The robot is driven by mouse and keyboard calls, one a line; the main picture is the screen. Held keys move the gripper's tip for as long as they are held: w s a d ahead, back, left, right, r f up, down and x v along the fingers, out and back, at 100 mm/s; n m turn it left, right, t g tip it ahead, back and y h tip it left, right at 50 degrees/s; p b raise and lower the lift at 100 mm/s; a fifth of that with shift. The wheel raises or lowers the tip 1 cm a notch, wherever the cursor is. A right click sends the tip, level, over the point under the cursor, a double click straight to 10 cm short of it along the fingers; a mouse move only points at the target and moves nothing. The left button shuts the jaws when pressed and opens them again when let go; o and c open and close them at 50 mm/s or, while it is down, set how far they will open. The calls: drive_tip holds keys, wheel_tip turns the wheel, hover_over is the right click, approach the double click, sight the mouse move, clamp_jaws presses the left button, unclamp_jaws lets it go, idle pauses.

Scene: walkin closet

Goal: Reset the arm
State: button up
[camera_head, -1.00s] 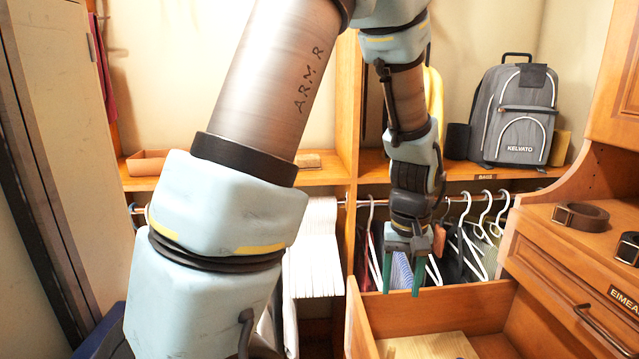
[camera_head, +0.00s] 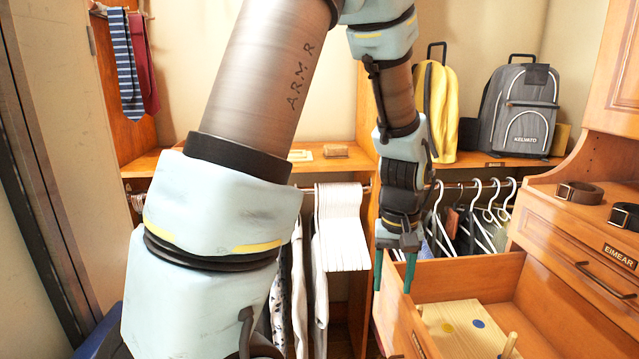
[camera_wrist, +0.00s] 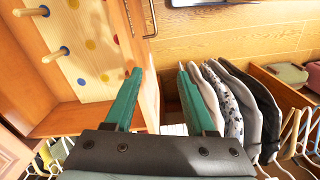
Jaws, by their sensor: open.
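My arm reaches up from the lower left of the head view and bends down again at the middle. My gripper (camera_head: 396,272) hangs at its end with the two green fingers pointing down, just at the left side of the open wooden drawer (camera_head: 492,289). In the wrist view my gripper (camera_wrist: 158,86) shows its two green fingers apart, with nothing between them. It is open and empty.
A pegged board (camera_head: 462,325) lies in the drawer. Hanging clothes (camera_head: 341,225) and white hangers (camera_head: 474,215) are behind my gripper. A grey backpack (camera_head: 517,112) and yellow bag (camera_head: 436,110) stand on the shelf. Coiled belts (camera_head: 580,192) lie on the right cabinet.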

drive_tip(key=a+f+b, duration=0.2)
drive_tip(key=a+b, duration=0.2)
drive_tip(key=a, duration=0.6)
drive_tip(key=a+f+t+b, duration=0.1)
drive_tip(key=a+b, duration=0.3)
drive_tip(key=a, duration=0.6)
drive_tip(key=shift+s+a+f+n, duration=0.35)
drive_tip(key=shift+a+f+n, duration=0.05)
drive_tip(key=shift+f, duration=0.05)
